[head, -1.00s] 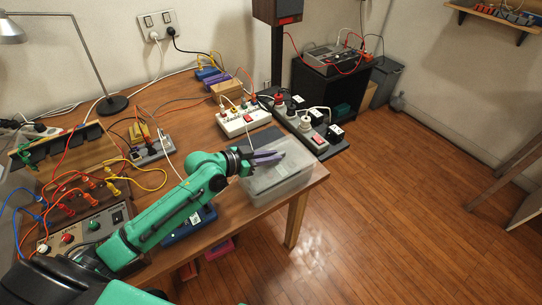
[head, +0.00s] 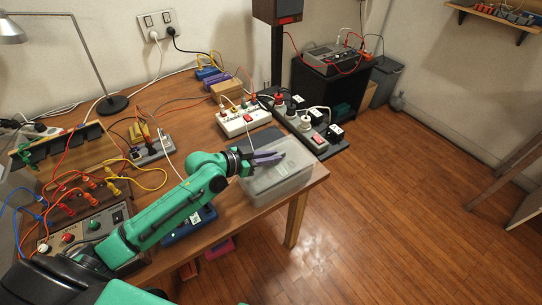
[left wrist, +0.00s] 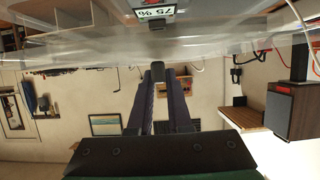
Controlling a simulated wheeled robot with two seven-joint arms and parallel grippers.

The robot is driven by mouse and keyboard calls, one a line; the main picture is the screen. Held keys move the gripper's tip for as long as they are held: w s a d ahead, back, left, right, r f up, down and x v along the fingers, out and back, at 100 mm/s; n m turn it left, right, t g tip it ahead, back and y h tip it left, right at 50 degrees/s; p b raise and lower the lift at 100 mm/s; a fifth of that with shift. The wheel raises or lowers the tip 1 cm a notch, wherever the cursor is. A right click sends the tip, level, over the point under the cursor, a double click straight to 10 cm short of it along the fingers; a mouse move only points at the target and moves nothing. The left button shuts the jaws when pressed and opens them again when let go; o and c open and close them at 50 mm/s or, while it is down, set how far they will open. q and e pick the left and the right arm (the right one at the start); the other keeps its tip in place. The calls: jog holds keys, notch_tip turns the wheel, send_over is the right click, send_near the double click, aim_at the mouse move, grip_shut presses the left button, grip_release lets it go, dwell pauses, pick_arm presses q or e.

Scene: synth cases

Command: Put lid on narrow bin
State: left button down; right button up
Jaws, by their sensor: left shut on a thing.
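A clear plastic bin (head: 283,190) stands on the table's right front corner. A translucent lid lies over its top in the head view; it also spans the top of the left wrist view as a clear sheet (left wrist: 75,45) with a "75 %" label (left wrist: 156,12). My left gripper (head: 270,159), with purple fingers, reaches over the bin from the left. It is shut on the lid's small dark knob (left wrist: 158,72). Whether the lid sits fully on the rim all round, I cannot tell. My right gripper is not in view.
A white power strip (head: 240,122) and a grey strip with plugs (head: 312,135) lie behind the bin. A blue box (head: 190,226) is below my left arm. Cables and a control panel (head: 88,230) fill the left. The wooden floor at right is clear.

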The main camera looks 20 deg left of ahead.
pick_arm(q)
jog(key=shift+f+b, duration=0.75)
jog(key=shift+f, duration=0.2)
jog(key=c, duration=0.8)
grip_release()
jog(key=shift+o, duration=0.2)
jog(key=shift+s+a, duration=0.1)
jog(key=shift+a, duration=0.05)
jog(key=p+v, duration=0.1)
jog(key=v, duration=1.3)
jog(key=shift+r, duration=0.25)
jog(key=shift+s, duration=0.1)
